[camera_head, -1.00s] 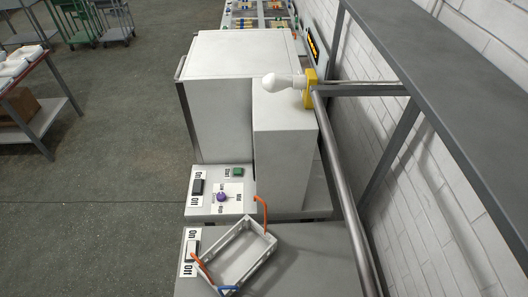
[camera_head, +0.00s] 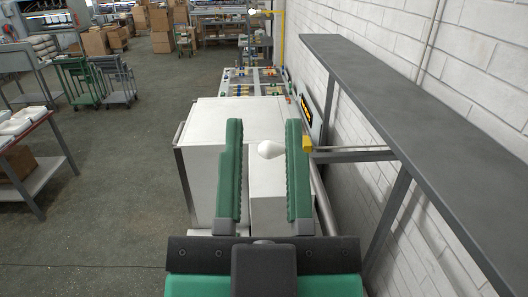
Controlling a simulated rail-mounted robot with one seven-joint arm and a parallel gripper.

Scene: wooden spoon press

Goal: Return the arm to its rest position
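My gripper (camera_head: 264,125) fills the lower middle of the view. Its two green ridged fingers stand wide apart and point away from the camera, above a dark palm bar. It is open, and nothing is clasped between the fingers. A white bulb-shaped knob (camera_head: 271,149) shows in the gap between them, apart from both fingers as seen here; its depth relative to them is hard to judge. A yellow bracket (camera_head: 307,143) is just right of the right finger. Most of my arm is out of view.
A white cabinet machine (camera_head: 202,150) stands beyond and below the gripper. A grey shelf (camera_head: 400,130) on supports runs along the white brick wall at right. A red-edged table (camera_head: 38,150) and green carts (camera_head: 88,80) stand at left. The floor between is clear.

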